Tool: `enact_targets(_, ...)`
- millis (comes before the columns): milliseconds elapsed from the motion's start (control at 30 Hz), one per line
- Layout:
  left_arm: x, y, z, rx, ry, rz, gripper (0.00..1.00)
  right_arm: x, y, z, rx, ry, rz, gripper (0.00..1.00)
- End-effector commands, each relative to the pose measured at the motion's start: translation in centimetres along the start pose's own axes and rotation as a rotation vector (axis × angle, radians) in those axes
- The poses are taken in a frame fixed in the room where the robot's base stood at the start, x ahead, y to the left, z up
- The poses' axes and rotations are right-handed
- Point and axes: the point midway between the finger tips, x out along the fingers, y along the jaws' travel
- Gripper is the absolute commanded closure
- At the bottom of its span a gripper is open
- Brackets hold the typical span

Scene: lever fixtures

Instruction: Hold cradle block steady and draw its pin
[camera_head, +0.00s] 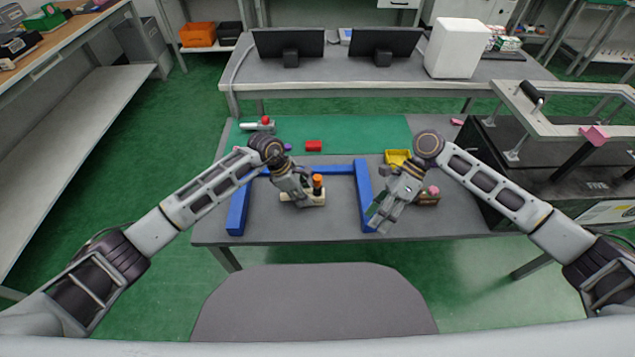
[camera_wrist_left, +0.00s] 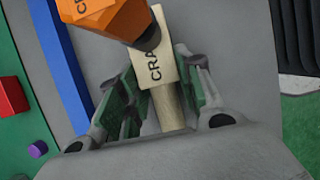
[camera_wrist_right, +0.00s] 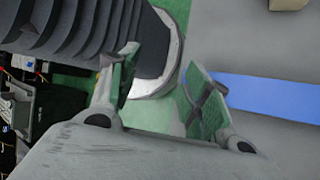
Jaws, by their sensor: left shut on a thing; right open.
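The cream cradle block (camera_head: 318,199) sits on the grey table inside a blue frame. Its pin, with an orange head (camera_head: 318,181) and dark collar, stands in the block. In the left wrist view the block (camera_wrist_left: 150,68) shows part of its lettering, a round wooden stub (camera_wrist_left: 168,108), and the orange pin head (camera_wrist_left: 105,18) at the top. My left gripper (camera_head: 302,200) is shut on the block's stub; its fingers (camera_wrist_left: 160,100) lie either side. My right gripper (camera_head: 376,222) is open and empty, right of the block, by the frame's right bar; its fingers (camera_wrist_right: 155,85) are wide apart.
The blue frame (camera_head: 364,195) has bars left, behind and right. A red block (camera_head: 313,146), a yellow tray (camera_head: 397,156) and a grey piece with a red knob (camera_head: 258,126) are behind. A brown block (camera_head: 428,199) is right of my right gripper. The front table is clear.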

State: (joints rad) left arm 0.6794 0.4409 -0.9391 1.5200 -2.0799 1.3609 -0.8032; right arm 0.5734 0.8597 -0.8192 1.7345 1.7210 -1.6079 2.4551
Motion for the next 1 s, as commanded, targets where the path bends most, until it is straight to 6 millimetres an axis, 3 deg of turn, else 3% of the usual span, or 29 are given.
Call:
enact_targets(500,0.0,0.0,0.0,0.000,0.000,0.000,0.93,-2.9,-2.3,8.5,-0.185,0.076,-0.203,0.52)
enact_targets(1000,0.0,0.0,0.0,0.000,0.000,0.000,0.93,-6.8,-3.2,16.4,-0.296,0.117,-0.408,0.52)
